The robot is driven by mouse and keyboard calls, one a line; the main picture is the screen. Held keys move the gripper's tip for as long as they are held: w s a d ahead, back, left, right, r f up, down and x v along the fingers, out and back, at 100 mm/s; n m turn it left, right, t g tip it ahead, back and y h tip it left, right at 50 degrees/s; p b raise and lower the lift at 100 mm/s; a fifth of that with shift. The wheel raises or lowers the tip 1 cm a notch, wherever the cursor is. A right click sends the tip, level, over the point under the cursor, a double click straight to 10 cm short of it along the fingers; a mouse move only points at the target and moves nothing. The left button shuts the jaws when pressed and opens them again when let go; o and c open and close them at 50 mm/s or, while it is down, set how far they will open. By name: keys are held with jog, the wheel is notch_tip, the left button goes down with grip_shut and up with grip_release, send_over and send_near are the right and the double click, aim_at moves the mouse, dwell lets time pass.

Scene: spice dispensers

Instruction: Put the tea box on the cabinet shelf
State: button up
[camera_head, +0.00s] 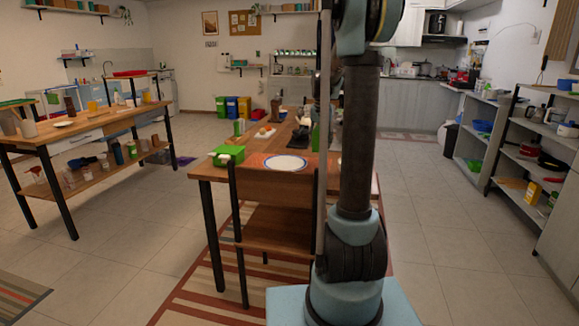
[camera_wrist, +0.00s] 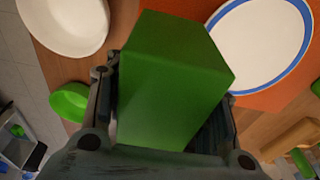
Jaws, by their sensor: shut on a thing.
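The tea box appears to be the plain green box (camera_wrist: 170,80) in the wrist view. My gripper (camera_wrist: 165,125) is shut on it, with one finger along each side. In the wrist view the box covers part of the tabletop, close beside a white plate with a blue rim (camera_wrist: 262,45). In the head view my arm's column blocks the middle right, and I cannot make out my gripper there. Grey open shelf units (camera_head: 490,112) stand along the right wall; I cannot tell which is the cabinet shelf.
A wooden table (camera_head: 212,172) stands ahead, with a green object (camera_head: 228,154) on its near left corner and a chair (camera_head: 275,205) at its near side. The wrist view shows a white bowl (camera_wrist: 65,22) and a green bowl (camera_wrist: 70,101). Floor between table and right shelves is clear.

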aim_at(319, 151)
jog(key=f, duration=0.5)
jog(key=shift+w+a+f, duration=0.15)
jog(key=shift+a+f, duration=0.1)
jog(key=shift+f, duration=2.1)
jog(key=o, duration=0.9)
jog(key=shift+o, duration=0.2)
